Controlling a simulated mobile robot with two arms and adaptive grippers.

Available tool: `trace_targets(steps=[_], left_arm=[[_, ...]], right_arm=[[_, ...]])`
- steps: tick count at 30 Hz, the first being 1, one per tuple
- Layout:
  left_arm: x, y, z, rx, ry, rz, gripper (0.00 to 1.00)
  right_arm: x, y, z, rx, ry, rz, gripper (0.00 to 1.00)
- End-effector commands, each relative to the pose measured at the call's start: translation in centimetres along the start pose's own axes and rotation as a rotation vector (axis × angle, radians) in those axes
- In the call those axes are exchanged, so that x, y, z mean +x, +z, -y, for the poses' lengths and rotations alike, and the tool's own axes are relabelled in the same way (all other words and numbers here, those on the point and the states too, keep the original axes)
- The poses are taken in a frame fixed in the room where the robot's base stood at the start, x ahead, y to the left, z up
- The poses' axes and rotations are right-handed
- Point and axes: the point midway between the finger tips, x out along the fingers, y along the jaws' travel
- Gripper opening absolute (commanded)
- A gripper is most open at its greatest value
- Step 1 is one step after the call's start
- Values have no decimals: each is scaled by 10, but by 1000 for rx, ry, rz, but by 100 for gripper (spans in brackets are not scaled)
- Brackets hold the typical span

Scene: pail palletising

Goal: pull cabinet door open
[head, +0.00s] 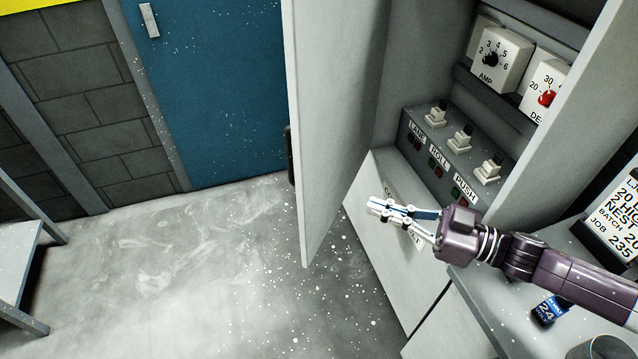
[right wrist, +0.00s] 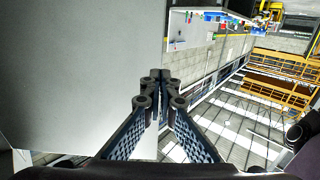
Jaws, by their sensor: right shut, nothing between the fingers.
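The cabinet door (head: 335,110) is a pale grey panel in the head view, swung out from the cabinet (head: 375,235) so that the inside shows. A dark handle (head: 290,155) sits on the door's far side, at its left edge. My right gripper (head: 376,207) is shut and empty, in front of the cabinet's lower front and to the right of the door, apart from it in this view. In the right wrist view the shut fingers (right wrist: 157,78) point at a pale panel's edge; I cannot tell whether they touch it. My left gripper is not in view.
Inside the cabinet are dials (head: 499,60) and a switch panel (head: 455,150) with labelled toggles. A grey counter (head: 490,300) with a small blue battery-like item (head: 546,310) is at lower right. A blue door (head: 215,90) stands behind.

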Motion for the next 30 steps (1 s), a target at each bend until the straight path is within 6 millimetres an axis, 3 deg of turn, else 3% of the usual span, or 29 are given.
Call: trace_targets(steps=[9, 16, 22, 30], left_arm=[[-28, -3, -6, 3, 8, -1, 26], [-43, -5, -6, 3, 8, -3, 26], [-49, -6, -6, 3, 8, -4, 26], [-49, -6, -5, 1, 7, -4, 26]], right_arm=[[66, -6, 1, -1, -2, -4, 0], [106, -4, 0, -1, 2, -2, 0], [124, -2, 0, -2, 3, -1, 0], [128, 0, -1, -2, 4, 1, 0]])
